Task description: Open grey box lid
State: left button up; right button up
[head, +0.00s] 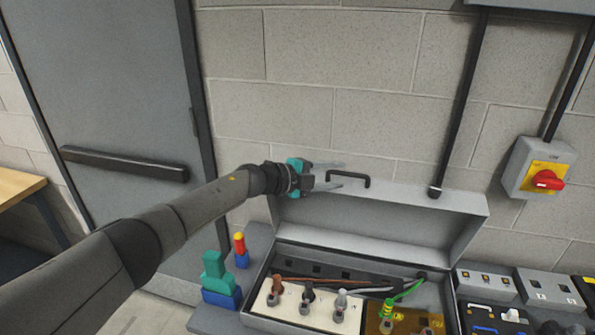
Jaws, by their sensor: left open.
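The grey box (262,290) stands on a grey bench in the lower middle of the head view. Its lid (400,217) is raised, standing up at the back of the box near the wall. A black handle (347,180) sits at the lid's top edge. My left gripper (342,175) is open, its two fingers pointing right toward the handle at the lid's upper left. I cannot tell whether the fingers touch the handle. Inside the box are wires and several terminals on a white panel (290,299). My right gripper is not in view.
A teal and blue block piece (215,277) and a small red, yellow and blue piece (240,250) stand left of the box. Grey modules (550,288) stand at right. A red switch (547,180) is on the wall. A grey door (110,110) is at left.

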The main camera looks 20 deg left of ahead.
pick_arm(q)
jog(key=v, duration=1)
jog(key=shift+r, duration=0.2)
